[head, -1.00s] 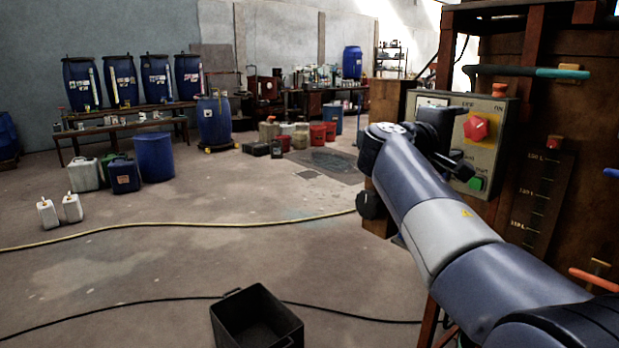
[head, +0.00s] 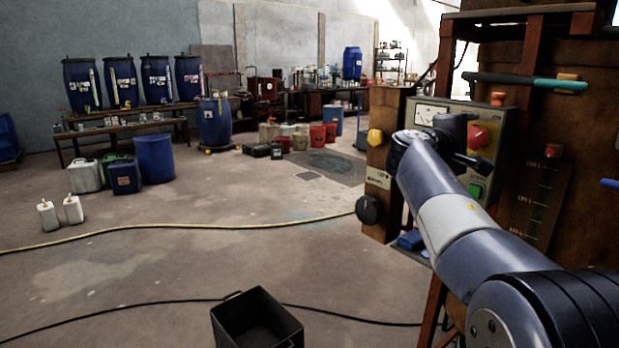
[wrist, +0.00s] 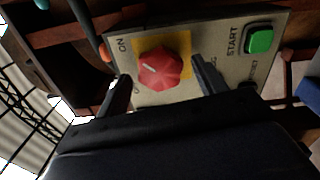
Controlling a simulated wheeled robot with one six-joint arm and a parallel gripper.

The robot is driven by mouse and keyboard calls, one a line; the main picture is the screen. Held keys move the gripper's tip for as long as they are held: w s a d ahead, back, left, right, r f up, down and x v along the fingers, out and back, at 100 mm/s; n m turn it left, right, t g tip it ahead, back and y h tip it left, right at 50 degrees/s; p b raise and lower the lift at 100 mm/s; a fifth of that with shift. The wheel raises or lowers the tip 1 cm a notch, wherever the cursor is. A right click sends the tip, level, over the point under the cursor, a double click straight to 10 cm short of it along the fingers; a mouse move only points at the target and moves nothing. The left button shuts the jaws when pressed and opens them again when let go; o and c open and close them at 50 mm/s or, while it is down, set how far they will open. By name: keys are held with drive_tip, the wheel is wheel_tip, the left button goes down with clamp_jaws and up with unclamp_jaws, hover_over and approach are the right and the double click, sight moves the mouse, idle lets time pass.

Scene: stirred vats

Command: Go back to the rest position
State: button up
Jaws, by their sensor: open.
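My gripper (wrist: 162,82) is open, its two dark fingers in front of the control panel (wrist: 205,22) in the wrist view. The red knob (wrist: 160,68) on a yellow plate shows between and just beyond the fingers. I cannot tell how near they are to it, but nothing is held. The green START button (wrist: 259,40) is to the right. In the head view my gripper (head: 468,160) is partly hidden behind my wrist, in front of the panel (head: 497,120). The red knob (head: 478,137) and green button (head: 475,190) show there beside it.
A wooden side box carries a yellow knob (head: 375,137) and a black knob (head: 369,209). A teal-ended bar (head: 525,82) juts out above the panel. A black open bin (head: 257,325) stands on the floor at front. The floor to the left is mostly clear, crossed by hoses.

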drive_tip(key=n+p, duration=0.4)
drive_tip(key=shift+r+n, duration=0.15)
drive_tip(key=shift+n, duration=0.15)
drive_tip(key=n+p, duration=0.7)
drive_tip(key=p, duration=0.1)
drive_tip(key=shift+n+p, duration=0.3)
drive_tip(key=shift+p, duration=0.05)
drive_tip(key=n+p, duration=0.4)
drive_tip(key=p, duration=0.1)
drive_tip(key=shift+s+d, duration=0.1)
drive_tip(key=shift+s+a+f, duration=0.15)
drive_tip(key=shift+a+f, duration=0.15)
drive_tip(key=shift+b+v, duration=0.4)
drive_tip(key=shift+v, duration=0.85)
